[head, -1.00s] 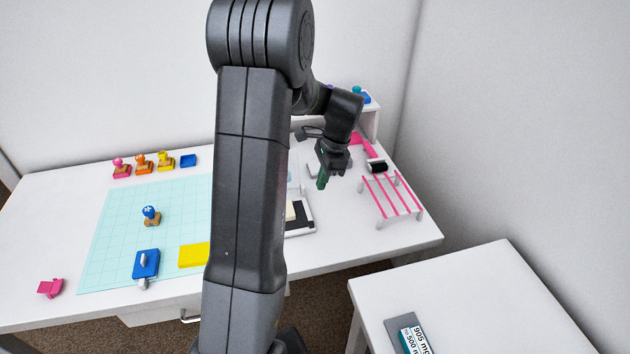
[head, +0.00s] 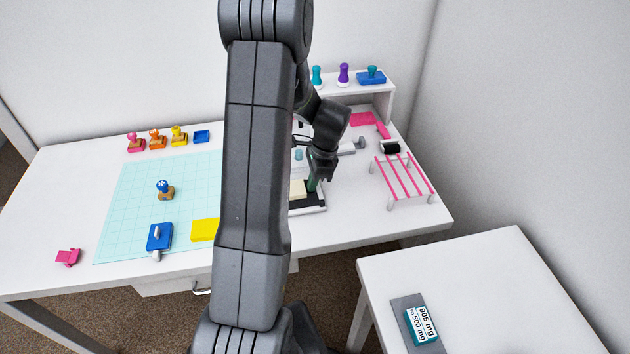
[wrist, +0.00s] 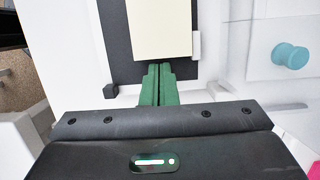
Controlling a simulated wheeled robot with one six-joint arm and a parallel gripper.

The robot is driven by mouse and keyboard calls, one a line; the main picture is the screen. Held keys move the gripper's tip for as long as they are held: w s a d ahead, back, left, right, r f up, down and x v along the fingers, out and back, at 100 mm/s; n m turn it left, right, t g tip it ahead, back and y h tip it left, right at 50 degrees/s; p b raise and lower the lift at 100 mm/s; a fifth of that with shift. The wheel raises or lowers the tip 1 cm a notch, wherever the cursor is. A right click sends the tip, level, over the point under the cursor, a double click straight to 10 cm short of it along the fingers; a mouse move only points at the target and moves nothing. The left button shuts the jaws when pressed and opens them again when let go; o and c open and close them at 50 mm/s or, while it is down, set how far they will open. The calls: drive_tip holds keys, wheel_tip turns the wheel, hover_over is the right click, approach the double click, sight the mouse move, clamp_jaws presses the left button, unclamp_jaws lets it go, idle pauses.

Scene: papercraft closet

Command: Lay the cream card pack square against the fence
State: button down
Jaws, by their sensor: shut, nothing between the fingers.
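The cream card pack (head: 298,189) lies on the dark bed of a white-edged device (head: 318,207), partly hidden behind my arm in the head view. In the wrist view the pack (wrist: 160,28) shows as a plain cream block on the black bed (wrist: 120,62), its near edge roughly level in the picture. A short white upright piece (wrist: 196,46) stands close at its right side; I cannot tell if this is the fence. My gripper (wrist: 158,68) is shut, with its green fingertips empty at the pack's near edge. I cannot tell if they touch it.
A pink-barred rack (head: 402,178) stands right of the device, and a white shelf (head: 385,90) with stampers behind. A teal mat (head: 130,200) with a blue-topped stamp (head: 164,190) lies left. A second table (head: 480,285) holds a teal-and-white box (head: 421,325).

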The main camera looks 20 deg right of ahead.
drive_tip(key=shift+w+a, duration=0.25)
drive_tip(key=shift+a, duration=0.75)
drive_tip(key=shift+r, duration=0.15)
